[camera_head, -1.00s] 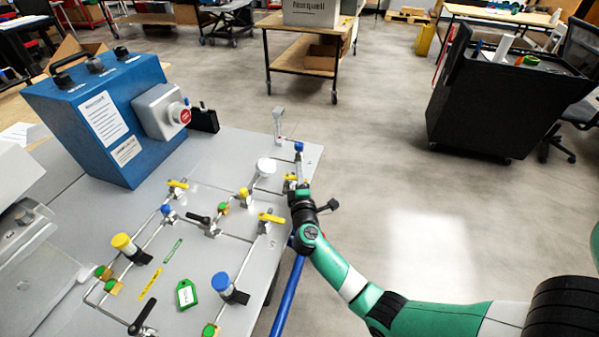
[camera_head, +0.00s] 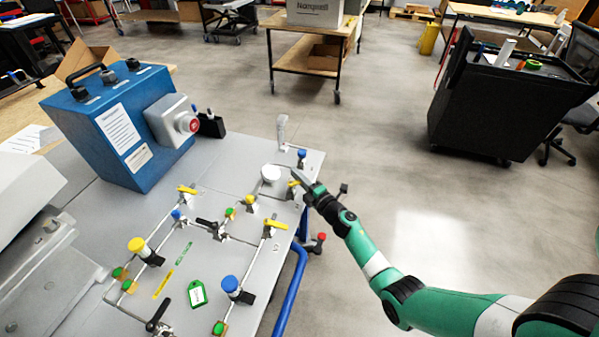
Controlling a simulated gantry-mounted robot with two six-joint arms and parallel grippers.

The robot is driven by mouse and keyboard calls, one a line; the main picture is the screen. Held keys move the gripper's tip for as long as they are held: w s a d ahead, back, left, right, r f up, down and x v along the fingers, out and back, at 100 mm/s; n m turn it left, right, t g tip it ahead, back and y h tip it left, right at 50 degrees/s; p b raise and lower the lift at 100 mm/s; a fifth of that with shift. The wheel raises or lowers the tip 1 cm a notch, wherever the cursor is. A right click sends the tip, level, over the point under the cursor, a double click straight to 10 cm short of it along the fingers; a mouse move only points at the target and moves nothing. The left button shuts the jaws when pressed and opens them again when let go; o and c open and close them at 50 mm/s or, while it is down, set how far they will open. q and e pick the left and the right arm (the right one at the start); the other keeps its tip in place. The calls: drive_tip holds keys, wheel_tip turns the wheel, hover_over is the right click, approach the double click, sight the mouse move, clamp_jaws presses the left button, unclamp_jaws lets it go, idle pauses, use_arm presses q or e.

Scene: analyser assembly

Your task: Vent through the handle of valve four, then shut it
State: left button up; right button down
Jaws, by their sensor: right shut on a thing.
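A grey panel (camera_head: 225,165) carries pipes and several valves. Yellow lever handles show at the upper left (camera_head: 187,190) and right of middle (camera_head: 276,224). Another small yellow handle (camera_head: 292,184) at the right edge is partly hidden by my right gripper (camera_head: 298,177). My right gripper is shut on this handle, though the fingertips are small here. A black lever (camera_head: 207,223) sits mid-panel and another (camera_head: 158,314) at the front. I cannot read which valve is number four. My left gripper is out of view.
A blue box (camera_head: 115,125) with a red button stands at the back left of the panel. A white round cap (camera_head: 270,173) and a blue knob (camera_head: 301,154) are close to my right gripper. Open floor lies to the right.

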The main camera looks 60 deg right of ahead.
drive_tip(key=n+y, duration=0.1)
drive_tip(key=t+y, duration=0.1)
drive_tip(key=shift+w+d+r+n+y, duration=0.1)
drive_tip(key=shift+w+d+n+y, duration=0.1)
drive_tip(key=shift+w+n+y, duration=0.15)
drive_tip(key=shift+w+n+t+y, duration=0.1)
drive_tip(key=shift+n+t+y, duration=0.2)
drive_tip(key=shift+n+y, duration=0.35)
drive_tip(key=n+y+b, duration=0.2)
drive_tip(key=y+b, duration=0.1)
drive_tip(key=b, duration=0.2)
drive_tip(key=w+a+n+y+b, duration=0.1)
drive_tip(key=n+y+b, duration=0.1)
drive_tip(key=y+b, duration=0.2)
drive_tip(key=w+f+n+y+b, duration=0.1)
drive_tip(key=n+y+b, duration=0.1)
drive_tip(key=b, duration=0.3)
drive_tip(key=shift+a+y+b, duration=0.15)
drive_tip(key=shift+y+b, duration=0.2)
drive_tip(key=shift+y, duration=0.35)
drive_tip(key=shift+w+a+r+n+g+y+b, duration=0.1)
drive_tip(key=shift+r+n+g+y+b, duration=0.15)
drive_tip(key=shift+n+g+y+b, duration=0.35)
drive_tip(key=shift+r, duration=0.1)
drive_tip(key=c, duration=0.9)
unclamp_jaws()
drive_tip(key=shift+c, duration=0.2)
drive_tip(key=shift+r, duration=0.1)
